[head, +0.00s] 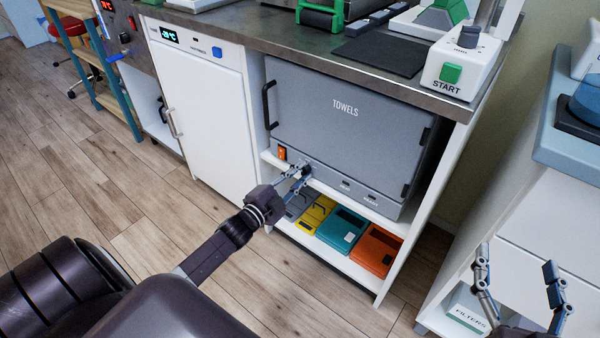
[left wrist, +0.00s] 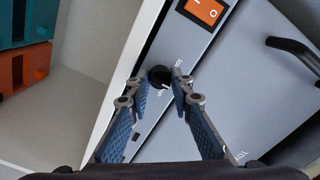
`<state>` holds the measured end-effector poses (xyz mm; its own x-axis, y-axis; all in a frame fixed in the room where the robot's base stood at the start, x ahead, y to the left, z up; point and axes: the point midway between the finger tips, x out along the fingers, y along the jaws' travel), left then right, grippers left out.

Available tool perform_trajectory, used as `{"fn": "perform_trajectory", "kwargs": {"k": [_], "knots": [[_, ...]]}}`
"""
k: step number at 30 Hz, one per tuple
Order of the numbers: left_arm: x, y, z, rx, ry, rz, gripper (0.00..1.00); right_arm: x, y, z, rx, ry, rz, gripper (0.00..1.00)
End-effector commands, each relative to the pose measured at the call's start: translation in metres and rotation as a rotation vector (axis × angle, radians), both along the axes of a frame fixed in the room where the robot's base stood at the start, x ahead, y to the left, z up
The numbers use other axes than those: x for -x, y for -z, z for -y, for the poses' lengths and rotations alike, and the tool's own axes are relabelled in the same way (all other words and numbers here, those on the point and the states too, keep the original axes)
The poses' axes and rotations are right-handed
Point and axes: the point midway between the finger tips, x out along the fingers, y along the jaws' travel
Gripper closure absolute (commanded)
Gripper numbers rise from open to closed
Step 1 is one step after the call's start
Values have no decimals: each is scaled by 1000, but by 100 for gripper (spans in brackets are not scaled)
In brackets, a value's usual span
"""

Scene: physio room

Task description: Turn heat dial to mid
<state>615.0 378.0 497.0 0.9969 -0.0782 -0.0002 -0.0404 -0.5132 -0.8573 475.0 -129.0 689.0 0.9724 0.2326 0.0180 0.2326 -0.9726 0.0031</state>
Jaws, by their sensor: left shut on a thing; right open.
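The grey towel warmer (head: 345,125), labelled TOWELS, sits in the open bay under the counter. Its black heat dial (left wrist: 159,76) is on the lower front strip, to the right of the orange switch (head: 282,153) in the head view. My left gripper (head: 303,171) is at that strip and shut on the dial, with a fingertip on either side of it in the left wrist view (left wrist: 160,82). In the head view the fingers mostly cover the dial, and its setting cannot be read. My right gripper (head: 516,262) is open and empty at the lower right.
Coloured boxes, including a teal one (head: 341,230) and an orange one (head: 376,250), lie on the shelf below the warmer. A white cabinet (head: 205,110) stands to the left. A START button unit (head: 460,66) is on the counter.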

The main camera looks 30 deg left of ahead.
Motion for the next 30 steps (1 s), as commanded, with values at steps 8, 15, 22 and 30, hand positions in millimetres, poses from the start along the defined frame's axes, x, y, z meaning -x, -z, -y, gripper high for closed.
{"fn": "perform_trajectory", "kwargs": {"k": [8,15,22,30], "knots": [[0,1,1,-18,1,1,100,0,4,1,4,1,-18,29],[0,1,1,-17,1,1,100,0,4,1,4,1,-17,29],[0,1,1,-17,1,0,62,0,3,0,4,1,-16,29],[0,1,0,-17,0,0,62,0,5,1,5,1,-17,29]]}}
